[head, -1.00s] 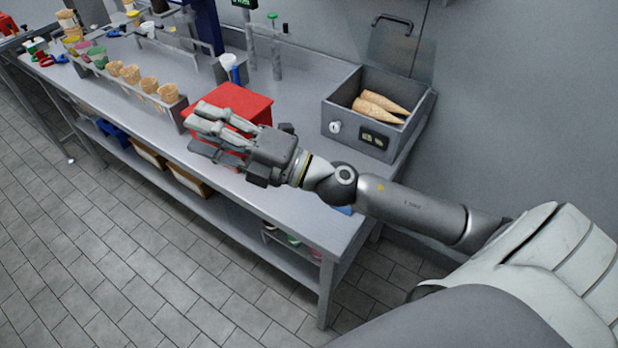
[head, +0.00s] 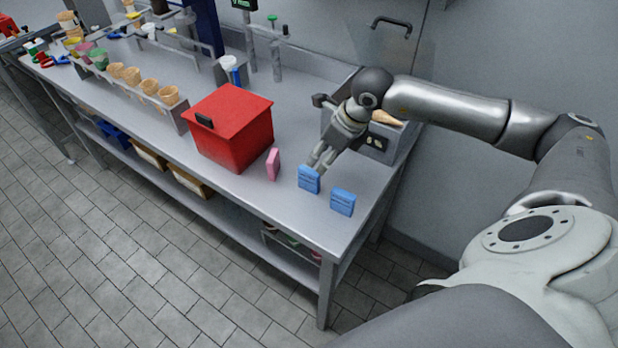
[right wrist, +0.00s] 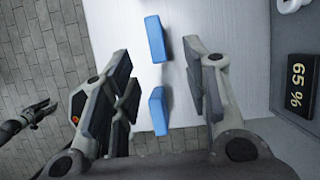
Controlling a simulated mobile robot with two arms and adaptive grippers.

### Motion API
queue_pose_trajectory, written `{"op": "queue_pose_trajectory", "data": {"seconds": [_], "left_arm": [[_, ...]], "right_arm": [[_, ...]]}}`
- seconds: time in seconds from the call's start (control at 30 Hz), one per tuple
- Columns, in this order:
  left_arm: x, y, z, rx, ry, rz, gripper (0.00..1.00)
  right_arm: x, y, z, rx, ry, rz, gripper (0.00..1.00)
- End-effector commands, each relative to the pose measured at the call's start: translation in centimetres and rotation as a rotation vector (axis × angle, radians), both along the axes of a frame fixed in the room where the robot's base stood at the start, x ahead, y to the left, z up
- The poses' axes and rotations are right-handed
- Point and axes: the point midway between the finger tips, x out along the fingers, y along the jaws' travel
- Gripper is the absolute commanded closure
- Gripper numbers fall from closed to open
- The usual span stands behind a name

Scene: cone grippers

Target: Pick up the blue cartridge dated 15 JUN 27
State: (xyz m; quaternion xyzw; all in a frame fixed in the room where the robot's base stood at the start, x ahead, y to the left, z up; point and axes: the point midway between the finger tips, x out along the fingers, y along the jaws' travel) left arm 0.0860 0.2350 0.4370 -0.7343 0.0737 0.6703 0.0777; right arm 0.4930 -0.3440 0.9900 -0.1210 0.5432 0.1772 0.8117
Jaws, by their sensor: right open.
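Two blue cartridges stand near the front right of the worktop: one (head: 309,179) just in front of my right gripper's fingertips, the other (head: 342,202) to its right and nearer. No date can be read on either. My right gripper (head: 321,160) is open, pointing down toward the worktop behind the left blue cartridge. In the right wrist view, the open fingers (right wrist: 162,75) frame one blue cartridge (right wrist: 158,112) and another (right wrist: 155,38), with nothing held. A dark gripper-like shape at the left of the right wrist view (right wrist: 36,113) may be my left gripper.
A pink cartridge (head: 272,164) stands left of the blue ones, beside a red box (head: 232,127). A grey bin with cones (head: 397,147) is behind my right gripper and partly hidden. The worktop's front edge is close to the cartridges.

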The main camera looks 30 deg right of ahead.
Motion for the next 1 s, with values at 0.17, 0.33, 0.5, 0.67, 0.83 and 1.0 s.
{"op": "queue_pose_trajectory", "data": {"seconds": [0.17,0.33,0.5,0.67,0.83,1.0], "left_arm": [[0.0,0.0,0.7,0.0,0.0,0.0,0.61],[0.0,0.0,1.4,0.0,-0.001,0.001,0.61],[0.0,0.0,3.0,0.0,-0.001,0.0,0.61],[0.0,0.0,3.2,0.0,-0.001,0.0,0.61],[0.1,0.0,3.2,0.0,-0.001,0.0,0.61],[0.1,0.0,3.1,0.0,-0.002,0.0,0.61]], "right_arm": [[0.8,0.5,-2.0,0.003,0.0,0.0,0.57],[1.3,0.8,-2.9,0.004,0.001,0.001,0.57],[2.3,1.7,-4.9,0.006,0.002,0.003,0.57],[2.9,1.8,-6.8,0.005,0.001,0.001,0.57],[3.0,1.8,-7.2,0.004,0.0,0.002,0.57],[3.0,1.8,-7.2,0.005,-0.001,0.002,0.65]]}}
